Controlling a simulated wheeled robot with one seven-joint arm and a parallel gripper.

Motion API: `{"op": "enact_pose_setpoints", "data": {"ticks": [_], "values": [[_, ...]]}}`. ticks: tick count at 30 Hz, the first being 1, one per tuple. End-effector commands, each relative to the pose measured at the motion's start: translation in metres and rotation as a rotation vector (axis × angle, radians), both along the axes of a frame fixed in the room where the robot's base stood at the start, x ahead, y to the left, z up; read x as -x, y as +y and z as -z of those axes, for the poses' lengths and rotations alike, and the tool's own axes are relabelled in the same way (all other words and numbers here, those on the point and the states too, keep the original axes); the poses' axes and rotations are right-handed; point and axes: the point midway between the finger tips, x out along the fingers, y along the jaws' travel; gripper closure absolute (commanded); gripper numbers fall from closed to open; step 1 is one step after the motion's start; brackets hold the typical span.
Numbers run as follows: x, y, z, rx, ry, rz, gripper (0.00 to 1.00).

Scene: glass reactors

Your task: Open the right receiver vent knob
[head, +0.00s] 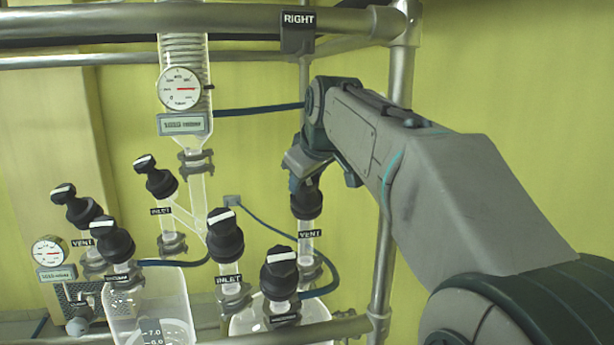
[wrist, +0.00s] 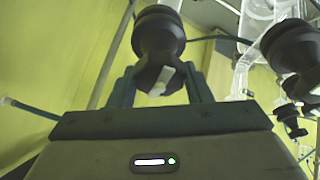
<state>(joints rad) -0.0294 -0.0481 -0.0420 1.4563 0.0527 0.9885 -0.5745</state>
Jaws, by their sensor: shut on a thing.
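The right receiver vent knob (head: 306,203) is black and sits on a glass neck above a VENT label (head: 310,234), below the RIGHT sign (head: 298,19). My gripper (head: 303,178) comes down on it from above and hides its top in the head view. In the wrist view the knob (wrist: 158,32) shows its ribbed body and a narrow handle with a white mark. The two fingers of my gripper (wrist: 162,82) stand on either side of that handle, shut on it. The exact contact is partly hidden.
Other black knobs crowd to the left: an INLET knob (head: 226,240), a front knob (head: 280,275) and another VENT knob (head: 78,207). A gauge (head: 180,88) hangs on the glass column. A metal frame post (head: 384,260) stands close on the right.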

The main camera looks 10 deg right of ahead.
Motion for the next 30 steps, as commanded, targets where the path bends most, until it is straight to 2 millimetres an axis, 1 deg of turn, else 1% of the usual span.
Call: {"op": "enact_pose_setpoints", "data": {"ticks": [21,30], "values": [[-0.0007,-0.0005,-0.0005,0.332,0.067,-0.586,0.78],[-0.0005,-0.0004,-0.0003,0.447,0.091,-0.788,0.78]]}}
